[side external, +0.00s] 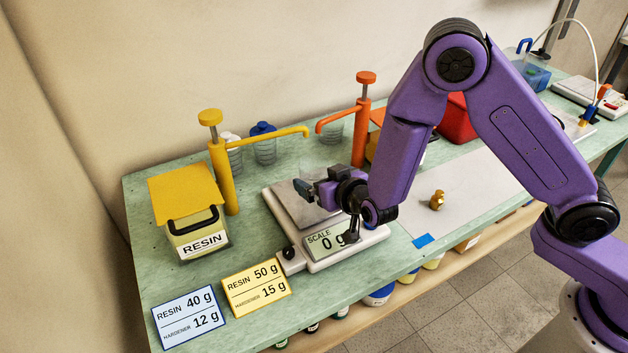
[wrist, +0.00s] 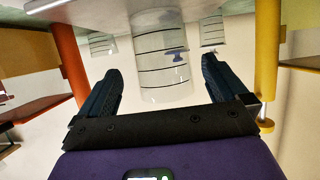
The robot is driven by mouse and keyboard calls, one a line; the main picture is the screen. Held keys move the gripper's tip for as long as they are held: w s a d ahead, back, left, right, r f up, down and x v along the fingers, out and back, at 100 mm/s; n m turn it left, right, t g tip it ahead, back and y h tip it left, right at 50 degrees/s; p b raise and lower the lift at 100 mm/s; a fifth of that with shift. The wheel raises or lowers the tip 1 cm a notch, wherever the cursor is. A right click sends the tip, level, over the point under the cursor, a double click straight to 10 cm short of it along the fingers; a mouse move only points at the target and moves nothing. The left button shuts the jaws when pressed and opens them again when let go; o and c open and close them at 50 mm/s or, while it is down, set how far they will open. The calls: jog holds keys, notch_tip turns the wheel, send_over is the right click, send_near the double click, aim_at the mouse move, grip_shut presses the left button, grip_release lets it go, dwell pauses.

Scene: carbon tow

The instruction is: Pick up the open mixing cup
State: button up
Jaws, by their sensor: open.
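The open mixing cup (wrist: 162,62) is clear with dark level lines. In the wrist view, which looks upside down, it is upper centre, just beyond and between my fingertips, its mouth toward the picture's bottom. In the side view I cannot make the cup out clearly. My gripper (side external: 306,188) is open, low over the scale's plate and pointing left. In the wrist view my gripper (wrist: 160,75) has its two dark fingers wide apart, with nothing held. I cannot tell whether a finger touches the cup.
A brass part (side external: 437,200) lies right.

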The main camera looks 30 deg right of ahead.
jog(key=shift+a+x, duration=0.2)
jog(key=shift+x, duration=1.7)
jog(key=shift+s+f, duration=0.1)
jog(key=shift+c, duration=0.3)
jog(key=c, duration=1)
